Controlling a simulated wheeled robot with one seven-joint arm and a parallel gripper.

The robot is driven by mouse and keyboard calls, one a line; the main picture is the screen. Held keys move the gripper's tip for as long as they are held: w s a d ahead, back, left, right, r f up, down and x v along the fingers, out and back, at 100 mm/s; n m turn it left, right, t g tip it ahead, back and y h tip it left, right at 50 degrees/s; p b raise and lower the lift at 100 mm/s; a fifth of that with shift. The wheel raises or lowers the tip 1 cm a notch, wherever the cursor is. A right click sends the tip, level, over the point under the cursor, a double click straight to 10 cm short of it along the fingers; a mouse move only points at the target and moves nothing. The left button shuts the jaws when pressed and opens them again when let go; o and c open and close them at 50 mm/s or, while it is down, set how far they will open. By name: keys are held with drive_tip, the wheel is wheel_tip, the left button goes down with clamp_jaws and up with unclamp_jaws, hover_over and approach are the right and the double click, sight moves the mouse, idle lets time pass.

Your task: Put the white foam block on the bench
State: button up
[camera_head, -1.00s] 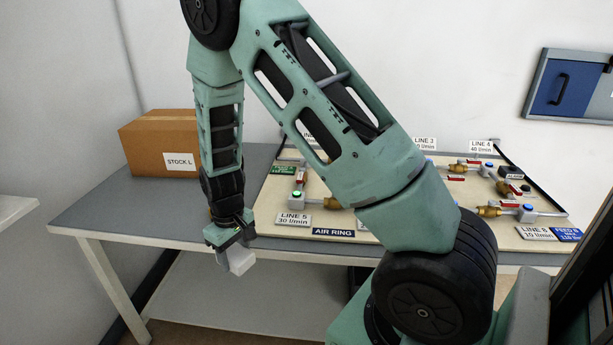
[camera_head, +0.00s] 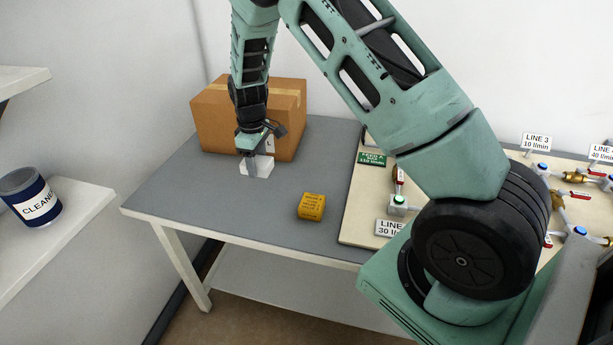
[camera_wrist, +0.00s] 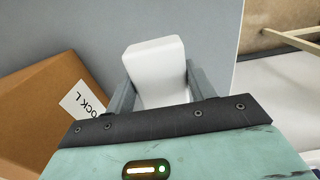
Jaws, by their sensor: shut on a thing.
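The white foam block (camera_head: 259,166) is between the fingers of my gripper (camera_head: 250,163), which is shut on it. In the wrist view the block (camera_wrist: 156,70) stands out past the two grey fingers (camera_wrist: 158,85). The block is over the left part of the grey bench (camera_head: 190,195), in front of the cardboard box. I cannot tell whether its underside touches the bench top.
The cardboard box (camera_head: 215,118) stands close behind my gripper. A small yellow block (camera_head: 311,206) lies to the right, beside the pale valve board (camera_head: 360,205). The bench's front left is clear. A CLEANER tin (camera_head: 30,197) stands on a white shelf (camera_head: 75,215) at left.

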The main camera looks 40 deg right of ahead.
sight(262, 196)
wheel_tip(262, 196, down, 10)
drive_tip(key=shift+p, duration=1.15)
drive_tip(key=shift+f, duration=0.1)
drive_tip(key=o, duration=1)
